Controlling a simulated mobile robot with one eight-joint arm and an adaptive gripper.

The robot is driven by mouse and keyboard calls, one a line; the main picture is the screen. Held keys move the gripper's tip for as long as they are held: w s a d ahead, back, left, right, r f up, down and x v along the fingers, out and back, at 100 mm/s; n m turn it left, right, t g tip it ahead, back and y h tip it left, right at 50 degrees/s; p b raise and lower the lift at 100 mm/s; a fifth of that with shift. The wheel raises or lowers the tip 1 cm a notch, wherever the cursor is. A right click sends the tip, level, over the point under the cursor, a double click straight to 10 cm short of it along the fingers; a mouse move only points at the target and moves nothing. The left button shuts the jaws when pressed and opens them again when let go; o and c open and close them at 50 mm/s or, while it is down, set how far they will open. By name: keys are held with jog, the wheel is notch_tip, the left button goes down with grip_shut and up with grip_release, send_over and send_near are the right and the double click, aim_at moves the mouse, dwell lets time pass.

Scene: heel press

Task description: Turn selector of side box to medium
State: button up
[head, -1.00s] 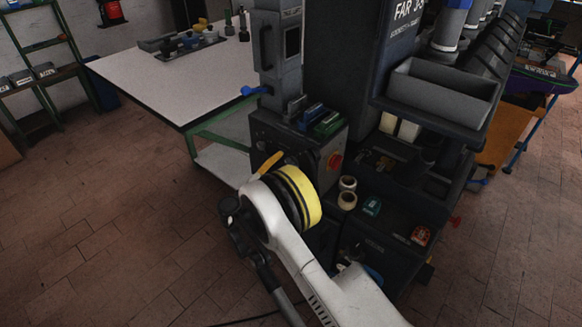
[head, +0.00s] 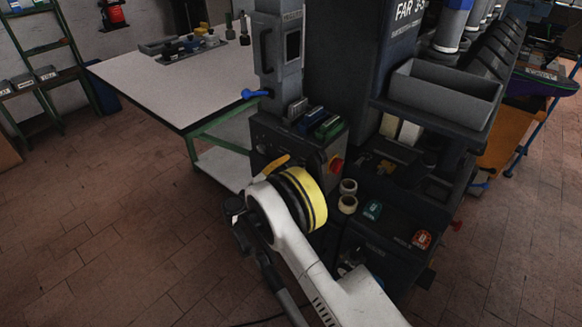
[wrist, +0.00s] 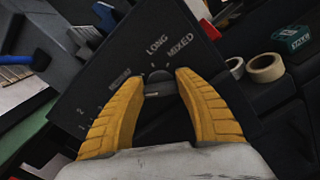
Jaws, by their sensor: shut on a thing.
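The selector (wrist: 158,78) is a small dark knob below these words. My gripper (wrist: 160,82) has its two yellow fingers closed on the knob from both sides. Which word the knob points at is not clear. In the head view one yellow finger shows at the box front; my wrist hides the knob.
Two tape rolls (head: 348,195) and a green block (head: 373,210) lie on the dark bench to the right. A white table (head: 180,85) stands behind; the floor at left is clear.

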jog(key=shift+m, duration=0.3)
jog(key=m, duration=0.3)
jog(key=shift+d+m, duration=0.1)
jog(key=shift+m, duration=0.2)
jog(key=shift+f+m, duration=0.1)
jog(key=shift+m, duration=1.6)
jog(key=o, duration=1.2)
jog(key=shift+f, duration=0.1)
jog(key=shift+s, duration=0.1)
